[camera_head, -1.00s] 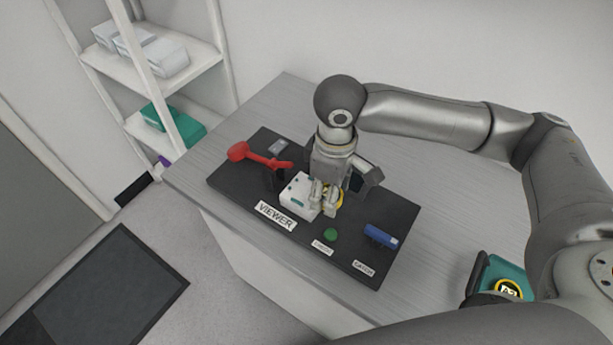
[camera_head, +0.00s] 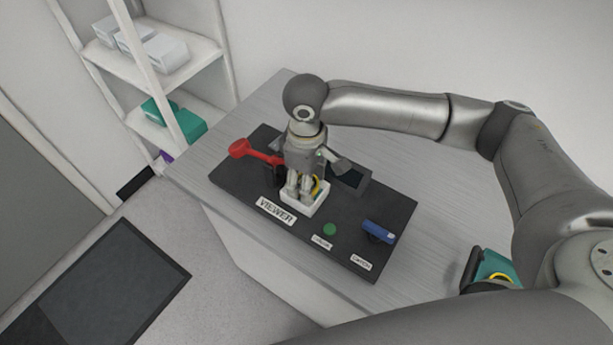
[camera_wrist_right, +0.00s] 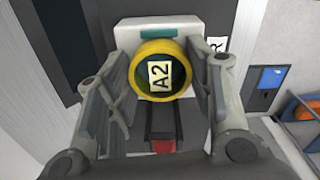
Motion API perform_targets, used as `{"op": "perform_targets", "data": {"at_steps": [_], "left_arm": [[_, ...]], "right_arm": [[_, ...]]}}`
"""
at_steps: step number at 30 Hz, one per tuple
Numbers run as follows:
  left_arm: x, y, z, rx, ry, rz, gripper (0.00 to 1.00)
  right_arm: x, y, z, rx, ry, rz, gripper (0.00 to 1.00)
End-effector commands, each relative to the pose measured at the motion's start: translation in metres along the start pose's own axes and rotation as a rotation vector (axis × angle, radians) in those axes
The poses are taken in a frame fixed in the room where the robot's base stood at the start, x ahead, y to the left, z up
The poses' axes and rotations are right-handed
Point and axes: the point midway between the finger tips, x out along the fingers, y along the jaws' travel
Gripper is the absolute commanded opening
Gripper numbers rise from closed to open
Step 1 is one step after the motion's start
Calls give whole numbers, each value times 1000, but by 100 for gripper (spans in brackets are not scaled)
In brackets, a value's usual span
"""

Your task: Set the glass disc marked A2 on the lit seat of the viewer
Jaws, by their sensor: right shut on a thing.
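The glass disc A2 (camera_wrist_right: 150,88) has a yellow rim and a dark green face with a white label. My right gripper (camera_wrist_right: 166,70) is shut on it. In the head view my right gripper (camera_head: 300,190) points down over the white viewer block (camera_head: 314,204), and a sliver of the yellow rim (camera_head: 323,188) shows beside its fingers. In the wrist view the white block (camera_wrist_right: 190,33), with a teal strip, lies just beyond the disc. The disc and my fingers hide the seat; I cannot tell whether the disc touches it. My left gripper is out of view.
The viewer's black base (camera_head: 352,250) carries a red lever (camera_head: 252,152), a dark screen (camera_head: 350,179), a green button (camera_head: 330,229) and a blue handle (camera_head: 378,231). A teal holder (camera_head: 494,264) with a yellow ring stands at the right. The grey tabletop (camera_head: 440,235) is clear between.

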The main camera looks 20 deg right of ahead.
Motion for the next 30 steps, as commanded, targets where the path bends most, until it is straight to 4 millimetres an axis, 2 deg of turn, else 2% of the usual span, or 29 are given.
{"op": "perform_targets", "data": {"at_steps": [11,12,17,30], "left_arm": [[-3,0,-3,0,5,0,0],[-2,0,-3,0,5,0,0],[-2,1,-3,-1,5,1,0],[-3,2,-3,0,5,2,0]], "right_arm": [[14,-2,1,-1,-6,-3,24],[15,-2,2,-1,-6,-4,51],[16,-2,2,-1,-7,-5,70],[13,-1,1,-1,-5,-3,70]]}}
